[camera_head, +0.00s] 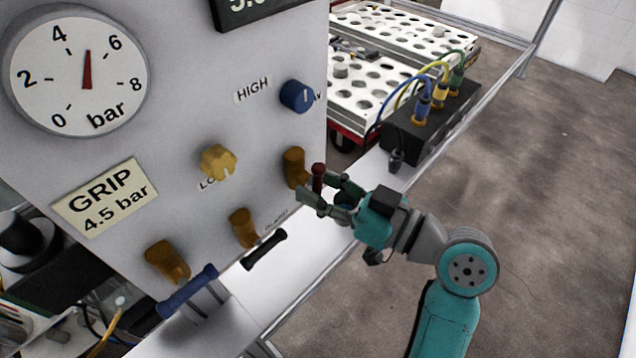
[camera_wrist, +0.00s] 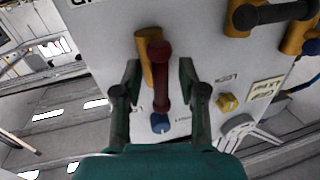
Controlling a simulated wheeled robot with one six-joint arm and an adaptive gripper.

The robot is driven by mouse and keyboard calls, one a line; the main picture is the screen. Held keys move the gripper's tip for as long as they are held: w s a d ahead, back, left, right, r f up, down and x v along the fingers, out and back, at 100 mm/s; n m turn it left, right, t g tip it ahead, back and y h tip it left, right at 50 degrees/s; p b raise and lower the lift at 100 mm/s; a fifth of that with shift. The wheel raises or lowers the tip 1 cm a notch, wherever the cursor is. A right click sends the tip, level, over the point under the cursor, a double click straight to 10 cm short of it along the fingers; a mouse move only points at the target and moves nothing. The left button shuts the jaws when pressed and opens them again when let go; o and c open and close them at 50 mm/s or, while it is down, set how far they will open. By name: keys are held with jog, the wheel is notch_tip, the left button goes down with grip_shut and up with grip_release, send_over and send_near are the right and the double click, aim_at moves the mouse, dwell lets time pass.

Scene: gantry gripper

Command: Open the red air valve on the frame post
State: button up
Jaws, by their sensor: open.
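The red valve handle (camera_head: 319,178) sticks out from a brass valve body (camera_head: 294,167) at the right edge of the grey panel. In the wrist view the red handle (camera_wrist: 161,75) lies along the brass body (camera_wrist: 143,55), its far end toward the picture's lower middle. My gripper (camera_head: 320,188) is open at the handle. In the wrist view my gripper's fingers (camera_wrist: 160,95) stand on either side of the handle, with a visible gap at each side. I cannot tell whether either finger touches it.
A blue-handled valve (camera_head: 187,291) and a black-handled valve (camera_head: 264,249) lie lower left on the panel. A yellow knob (camera_head: 218,162) and a blue knob (camera_head: 297,96) sit above. A black connector box (camera_head: 430,125) with cables stands behind my gripper. Floor at right is clear.

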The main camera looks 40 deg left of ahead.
jog(key=shift+a, duration=0.2)
grip_shut()
jog(key=shift+n, duration=0.7)
